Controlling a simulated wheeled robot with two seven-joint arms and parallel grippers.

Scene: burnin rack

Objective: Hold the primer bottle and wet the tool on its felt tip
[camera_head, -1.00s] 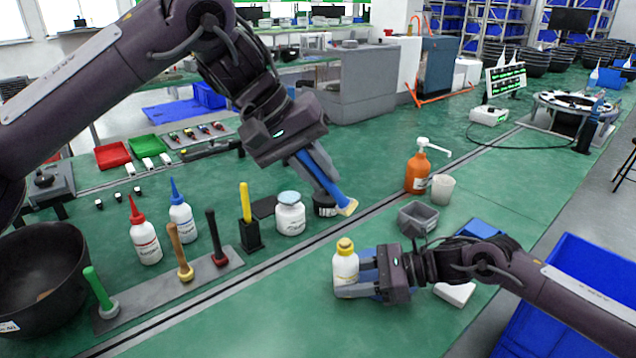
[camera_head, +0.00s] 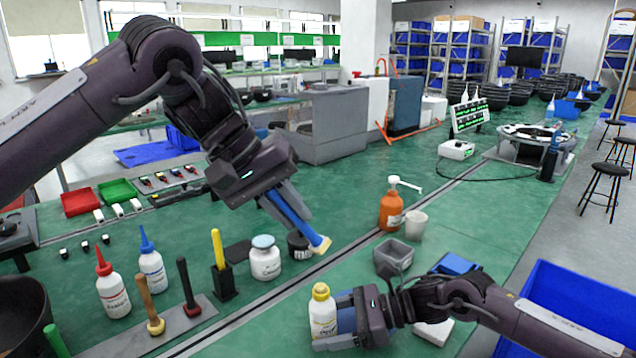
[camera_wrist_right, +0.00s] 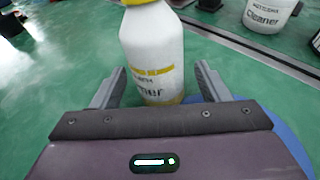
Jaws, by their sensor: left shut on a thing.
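The primer bottle (camera_head: 322,316), white with a yellow top, stands upright on the green table; it also shows in the right wrist view (camera_wrist_right: 152,58). My right gripper (camera_head: 338,318) is low at the table, with one finger on each side of the bottle. In the right wrist view its fingers (camera_wrist_right: 157,88) are spread, with a gap at least on the right side. My left gripper (camera_head: 283,203) is shut on a blue-handled tool (camera_head: 296,219). The tool slants down right and its pale yellow tip is in the air, above and behind the bottle. The bottle's felt tip cannot be made out.
A white jar (camera_head: 265,262) and a dark jar (camera_head: 299,246) stand behind the bottle. An orange pump bottle (camera_head: 391,212), a white cup (camera_head: 416,225) and a grey bin (camera_head: 393,256) are at back right. Upright tools stand on a grey rack (camera_head: 203,312) at left.

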